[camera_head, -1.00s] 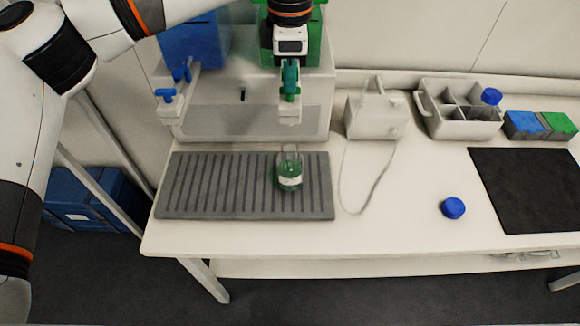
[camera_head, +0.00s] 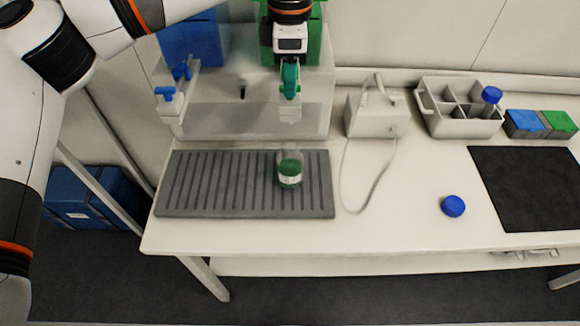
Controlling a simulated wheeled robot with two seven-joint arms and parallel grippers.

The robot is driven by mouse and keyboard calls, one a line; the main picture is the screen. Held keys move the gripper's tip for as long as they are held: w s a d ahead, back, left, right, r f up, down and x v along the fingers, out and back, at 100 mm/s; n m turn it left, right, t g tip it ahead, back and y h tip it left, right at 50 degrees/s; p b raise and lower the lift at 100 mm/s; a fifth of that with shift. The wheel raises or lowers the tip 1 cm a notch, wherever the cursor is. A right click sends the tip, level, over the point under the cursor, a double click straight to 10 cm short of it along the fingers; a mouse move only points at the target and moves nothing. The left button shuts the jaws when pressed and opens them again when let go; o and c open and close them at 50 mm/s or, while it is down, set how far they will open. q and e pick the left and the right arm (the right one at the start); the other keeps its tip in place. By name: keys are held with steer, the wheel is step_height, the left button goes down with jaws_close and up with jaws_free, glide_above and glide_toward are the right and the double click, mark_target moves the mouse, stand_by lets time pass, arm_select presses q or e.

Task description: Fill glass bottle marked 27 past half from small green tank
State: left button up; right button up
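The small green tank (camera_head: 314,45) stands at the back on a pale stand, partly hidden by my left arm. Its green tap (camera_head: 290,80) points down over the drip tray. A glass bottle (camera_head: 289,168) with a white label stands upright on the grey slatted tray (camera_head: 200,185), below the tap. Green liquid fills much of it, with the level appearing above the middle; the number on the label is too small to read. My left gripper (camera_head: 290,60) is at the tap handle from above; its fingers are too hidden to tell open from shut. My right gripper is not in view.
A blue tank (camera_head: 192,40) with a blue tap stands left of the green one. A blue cap (camera_head: 453,206) lies on the table. To the right are a white device (camera_head: 375,115) with a cable, a divided caddy (camera_head: 436,118) holding a blue-capped bottle, and a black mat (camera_head: 530,185).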

arm_select(q)
step_height(320, 180, up, 9)
steer(key=p, duration=0.5)
steer(key=shift+p, duration=0.35)
stand_by(0.4)
